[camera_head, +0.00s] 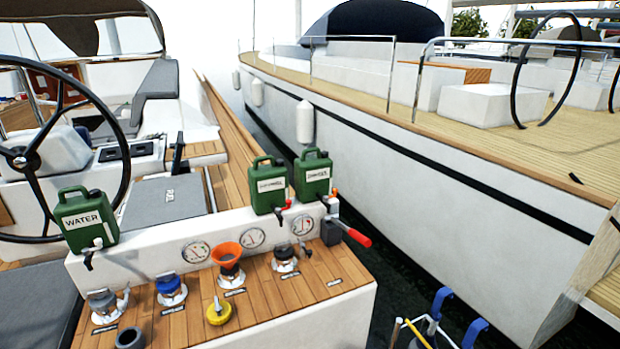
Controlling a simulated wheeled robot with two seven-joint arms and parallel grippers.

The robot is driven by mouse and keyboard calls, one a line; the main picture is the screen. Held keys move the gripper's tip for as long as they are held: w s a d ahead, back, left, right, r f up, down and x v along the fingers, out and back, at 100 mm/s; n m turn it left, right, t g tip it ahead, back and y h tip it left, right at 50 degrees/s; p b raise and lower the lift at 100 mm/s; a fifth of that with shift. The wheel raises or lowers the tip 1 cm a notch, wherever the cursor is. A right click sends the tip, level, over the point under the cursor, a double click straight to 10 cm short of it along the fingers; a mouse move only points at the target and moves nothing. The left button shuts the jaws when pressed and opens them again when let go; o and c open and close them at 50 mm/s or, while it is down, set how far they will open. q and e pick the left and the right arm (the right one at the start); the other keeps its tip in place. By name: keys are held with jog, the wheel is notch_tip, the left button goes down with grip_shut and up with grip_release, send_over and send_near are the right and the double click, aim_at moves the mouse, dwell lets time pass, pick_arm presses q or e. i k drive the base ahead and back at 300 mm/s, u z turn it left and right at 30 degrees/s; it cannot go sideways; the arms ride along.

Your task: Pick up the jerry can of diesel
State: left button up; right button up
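Three green jerry cans stand in a row along the raised white ledge behind the wooden deck panel. The left can (86,220) has a label reading WATER. The middle can (267,186) and the right can (312,174) stand close together, and their labels are too small to read surely, so I cannot tell which holds diesel. Each has a handle on top. Neither of my grippers is in view.
The wooden panel (180,322) carries several deck fillers, an orange funnel (226,252) and a yellow cap (218,312). A red-handled lever (352,236) juts out right of the cans. A steering wheel (22,160) stands left. A white-hulled boat (450,190) lies alongside, across dark water.

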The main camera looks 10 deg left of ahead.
aim_at(313, 173)
jog(key=z, duration=0.4)
jog(key=i, duration=1.1)
jog(key=u, duration=2.25)
